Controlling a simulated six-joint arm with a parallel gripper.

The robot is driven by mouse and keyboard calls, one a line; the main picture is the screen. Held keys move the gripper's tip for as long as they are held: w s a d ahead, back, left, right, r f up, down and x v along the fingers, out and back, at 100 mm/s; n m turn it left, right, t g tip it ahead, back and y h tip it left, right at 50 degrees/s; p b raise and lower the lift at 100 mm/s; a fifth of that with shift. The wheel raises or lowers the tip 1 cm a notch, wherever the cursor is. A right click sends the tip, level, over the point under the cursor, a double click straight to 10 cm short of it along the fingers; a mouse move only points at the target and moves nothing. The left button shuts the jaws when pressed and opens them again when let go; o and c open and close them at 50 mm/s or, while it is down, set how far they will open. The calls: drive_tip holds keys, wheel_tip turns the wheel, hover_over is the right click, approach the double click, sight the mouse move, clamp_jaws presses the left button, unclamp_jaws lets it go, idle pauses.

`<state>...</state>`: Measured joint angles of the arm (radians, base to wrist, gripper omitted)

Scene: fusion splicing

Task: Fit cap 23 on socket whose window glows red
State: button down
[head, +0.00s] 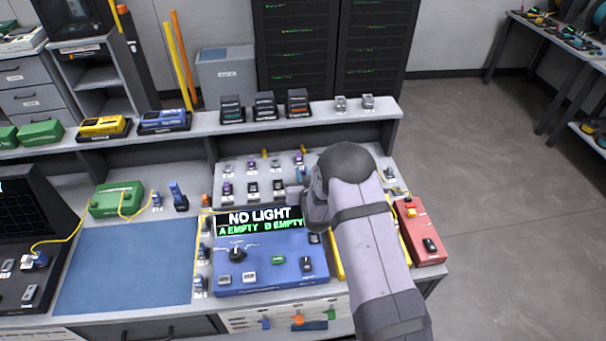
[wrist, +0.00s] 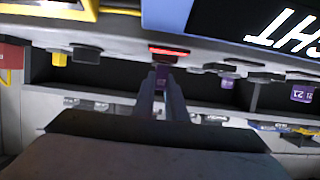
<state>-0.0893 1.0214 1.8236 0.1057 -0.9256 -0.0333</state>
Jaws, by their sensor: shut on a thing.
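In the wrist view the cap sits between the fingertips, just short of a dark socket whose window (wrist: 169,50) glows red. I cannot tell whether the cap touches the socket. In the head view my arm covers the gripper's fingers, the cap and the glowing window.
The blue box (head: 262,281) shows NO LIGHT on its display (head: 262,217). Grey panel rows with small caps (head: 252,188) stand behind it. A red box (head: 420,233) is right of my arm. A blue mat (head: 125,265) lies clear at left.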

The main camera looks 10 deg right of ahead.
drive_tip(key=shift+f+b, duration=0.55)
drive_tip(key=shift+f, duration=0.05)
idle(0.3)
drive_tip(key=c, duration=1.7)
unclamp_jaws()
drive_tip(key=shift+s+r, duration=0.1)
drive_tip(key=shift+b+v, duration=1.2)
drive_tip(key=shift+v, duration=2.4)
drive_tip(key=s+d+r+g, duration=0.1)
drive_tip(key=s+g, duration=0.3)
drive_tip(key=s, duration=0.7)
drive_tip(key=s+d+r+g, duration=0.1)
drive_tip(key=s+g, duration=0.4)
drive_tip(key=s, duration=0.6)
drive_tip(key=s+d+r+g, duration=0.1)
drive_tip(key=s+g, duration=0.4)
drive_tip(key=s, duration=0.7)
drive_tip(key=shift+d+r, duration=0.15)
drive_tip(key=shift+d, duration=0.1)
